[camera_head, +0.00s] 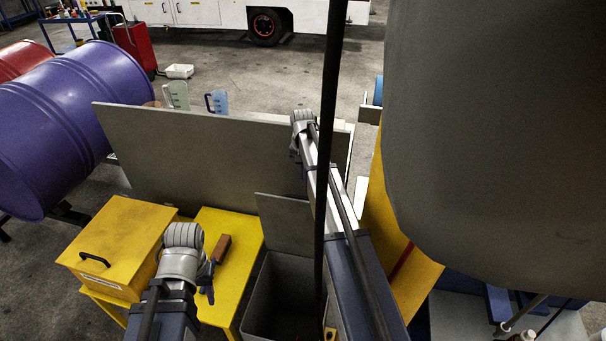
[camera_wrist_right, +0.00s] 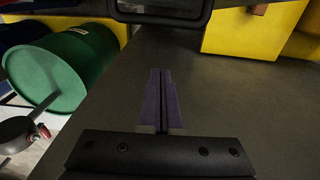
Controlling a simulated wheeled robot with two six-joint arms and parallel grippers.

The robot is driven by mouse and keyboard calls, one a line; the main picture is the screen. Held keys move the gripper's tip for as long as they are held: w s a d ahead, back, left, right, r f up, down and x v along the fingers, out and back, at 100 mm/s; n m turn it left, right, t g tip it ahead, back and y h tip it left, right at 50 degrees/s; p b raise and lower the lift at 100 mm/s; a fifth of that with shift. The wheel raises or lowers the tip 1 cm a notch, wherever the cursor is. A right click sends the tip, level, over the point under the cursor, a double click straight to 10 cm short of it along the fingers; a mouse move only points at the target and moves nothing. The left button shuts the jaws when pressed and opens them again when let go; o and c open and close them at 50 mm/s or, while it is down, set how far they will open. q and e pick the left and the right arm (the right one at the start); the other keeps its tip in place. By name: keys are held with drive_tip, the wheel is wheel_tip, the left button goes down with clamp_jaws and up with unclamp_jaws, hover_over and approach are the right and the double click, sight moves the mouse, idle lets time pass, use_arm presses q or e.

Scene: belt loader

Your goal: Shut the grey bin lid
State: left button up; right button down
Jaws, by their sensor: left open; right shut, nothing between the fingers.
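The grey bin (camera_head: 284,285) stands open at the bottom middle in the head view. Its grey lid (camera_head: 284,224) is tilted up at the bin's far edge. My right arm reaches past the bin's right side, and my right gripper (camera_head: 298,152) is beyond the lid, its fingers mostly hidden in the head view. In the right wrist view its fingers (camera_wrist_right: 162,98) are shut and empty in front of a dark grey surface. My left gripper (camera_head: 210,284) is open and empty, left of the bin over the yellow table.
A yellow box (camera_head: 122,245) with a black handle and a brown-handled object (camera_head: 221,248) are on the yellow table (camera_head: 236,229). A large grey panel (camera_head: 200,150) stands behind. A purple drum (camera_head: 55,120) is at left. A black pole (camera_head: 330,120) crosses the view. A green drum (camera_wrist_right: 65,68) shows at left.

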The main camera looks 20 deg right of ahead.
use_arm(q)
wheel_tip(320, 180, down, 3)
drive_tip(key=shift+f+b, duration=0.2)
drive_tip(key=shift+b, duration=0.95)
use_arm(e)
drive_tip(key=s+a+f, duration=0.2)
drive_tip(key=s+f, duration=0.1)
drive_tip(key=shift+a+f, duration=0.1)
drive_tip(key=shift+f, duration=0.05)
drive_tip(key=shift+a, duration=0.1)
